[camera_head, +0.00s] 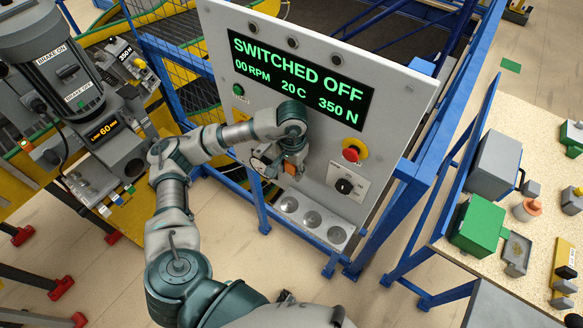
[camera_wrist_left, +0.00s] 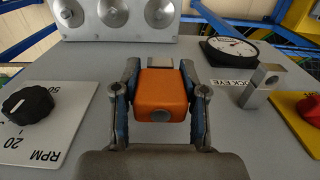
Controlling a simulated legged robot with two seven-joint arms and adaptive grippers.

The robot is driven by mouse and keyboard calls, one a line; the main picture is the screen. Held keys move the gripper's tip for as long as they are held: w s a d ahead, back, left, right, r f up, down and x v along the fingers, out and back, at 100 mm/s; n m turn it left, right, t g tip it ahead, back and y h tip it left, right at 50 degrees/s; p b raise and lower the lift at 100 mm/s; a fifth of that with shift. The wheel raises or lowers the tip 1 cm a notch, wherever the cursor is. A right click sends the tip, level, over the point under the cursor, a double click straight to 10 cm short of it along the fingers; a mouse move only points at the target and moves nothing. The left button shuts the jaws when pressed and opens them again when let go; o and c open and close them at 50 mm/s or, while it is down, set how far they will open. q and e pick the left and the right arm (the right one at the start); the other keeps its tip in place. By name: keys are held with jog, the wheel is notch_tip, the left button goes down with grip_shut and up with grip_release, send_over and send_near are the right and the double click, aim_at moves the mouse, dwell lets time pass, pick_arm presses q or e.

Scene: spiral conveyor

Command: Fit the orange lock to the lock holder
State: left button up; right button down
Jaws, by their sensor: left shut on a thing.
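The orange lock (camera_wrist_left: 162,92) is between the fingers of my left gripper (camera_wrist_left: 161,78) in the left wrist view, with the blue inner pads against its sides. Part of a grey shackle shows behind its far edge. In the head view, the orange lock (camera_head: 289,168) is small and partly covered by my left gripper (camera_head: 285,169), which is in front of the grey panel. A square metal post with a hole (camera_wrist_left: 262,84) stands on the panel, right of the lock and apart from it; a partly cut-off label beside it reads "OCK EYE". My right gripper is out of view.
The grey panel (camera_head: 222,65) carries a display, a red stop button (camera_head: 352,150) and a black RPM knob (camera_head: 344,186). A gauge (camera_wrist_left: 235,51) sits beside the post. A table (camera_head: 480,240) stands right.

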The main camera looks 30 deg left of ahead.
pick_arm(q)
jog(key=o, duration=1)
jog(key=shift+f, duration=0.1)
jog(key=shift+o, duration=0.2)
notch_tip(320, 180, up, 12)
jog(key=shift+f, duration=0.1)
